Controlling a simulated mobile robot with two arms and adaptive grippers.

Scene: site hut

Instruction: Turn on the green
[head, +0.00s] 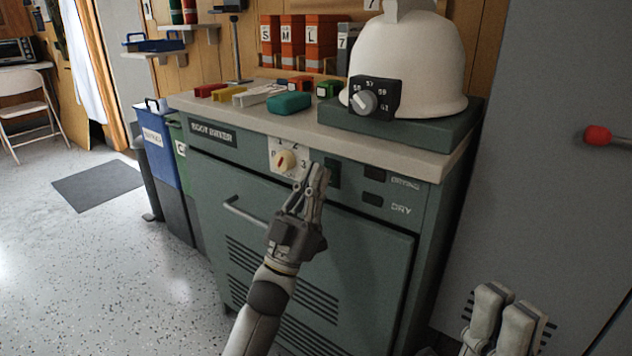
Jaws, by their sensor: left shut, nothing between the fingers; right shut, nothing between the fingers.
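A green cabinet (215,172), labelled like a boot dryer, stands under a pale worktop. On its front panel are a cream dial (285,160) on a white numbered plate and a dark green square switch (333,172) to its right. Two small dark switches sit further right, the upper one (375,173) and the lower one (373,199), beside white lettering. I cannot tell whether any is on. My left gripper (318,170) is shut and empty, its fingertips between dial and green switch; contact is unclear. My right gripper (503,308) is shut and empty at the bottom right.
A white helmet (410,62) and a black dial box (370,98) rest on a green block (425,125). Small coloured items, including a teal one (289,103), lie on the worktop. The left floor is mostly clear.

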